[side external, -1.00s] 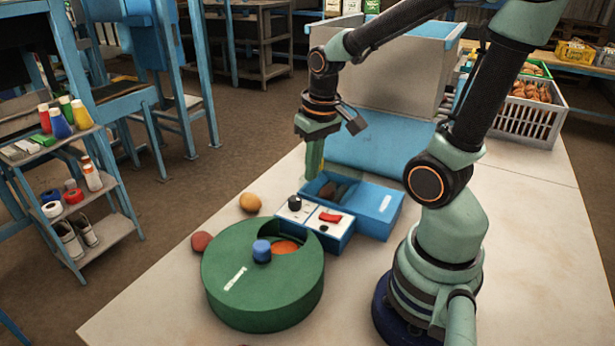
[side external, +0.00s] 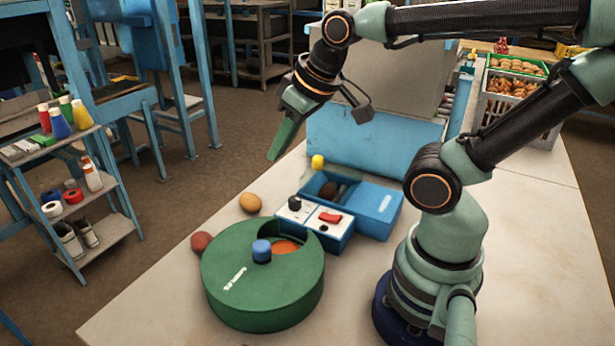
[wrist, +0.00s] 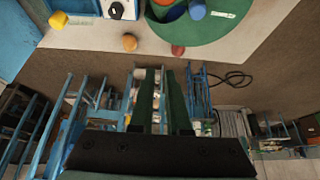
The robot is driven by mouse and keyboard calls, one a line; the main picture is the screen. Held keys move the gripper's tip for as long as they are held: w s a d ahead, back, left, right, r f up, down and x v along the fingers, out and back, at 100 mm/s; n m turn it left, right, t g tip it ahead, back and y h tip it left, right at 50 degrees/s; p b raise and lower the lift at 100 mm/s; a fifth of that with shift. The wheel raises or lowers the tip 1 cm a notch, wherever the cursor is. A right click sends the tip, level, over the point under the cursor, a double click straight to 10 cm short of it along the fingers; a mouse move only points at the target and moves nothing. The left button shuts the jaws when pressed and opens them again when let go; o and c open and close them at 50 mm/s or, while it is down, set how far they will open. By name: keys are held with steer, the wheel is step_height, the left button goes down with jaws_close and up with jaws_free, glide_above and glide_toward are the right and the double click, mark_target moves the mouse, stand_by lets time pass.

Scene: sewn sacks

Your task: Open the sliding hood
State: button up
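The task's hood is not clearly identifiable; a grey housing (side external: 385,75) with a sloping blue front panel (side external: 365,140) stands at the back of the table. A yellow knob (side external: 317,161) is at the panel's lower left corner; it also shows in the wrist view (wrist: 57,20). A low blue box (side external: 378,208) has a partly uncovered opening with dark items inside. My gripper (side external: 274,157) hangs tilted, left of the knob and apart from it. In the wrist view its two green fingers (wrist: 161,88) have a narrow empty gap between them.
A green drum (side external: 235,297) with a blue knob (side external: 261,250) stands in front. A switch box (side external: 318,228), an orange ball (side external: 250,202) and a red ball (side external: 201,241) lie near it. A crate (side external: 515,112) is back right. A shelf rack (side external: 110,205) stands left.

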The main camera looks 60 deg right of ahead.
steer(key=o, duration=0.5)
steer(key=shift+w+d, duration=0.15)
steer(key=shift+d, duration=0.1)
steer(key=shift+o, duration=0.4)
steer(key=w+d+m+g, duration=0.3)
steer(key=d+m, duration=0.1)
steer(key=d, duration=0.7)
steer(key=shift+w+r+h, duration=0.3)
steer(key=shift+r+h, duration=0.1)
steer(key=m+g, duration=0.3)
steer(key=m, duration=0.1)
glide_above(318, 156)
step_height(318, 156, down, 3)
steer(key=shift+y, duration=0.4)
step_height(318, 156, down, 11)
steer(key=shift+s+a+f, duration=0.1)
steer(key=shift+a+f, duration=0.05)
jaws_close()
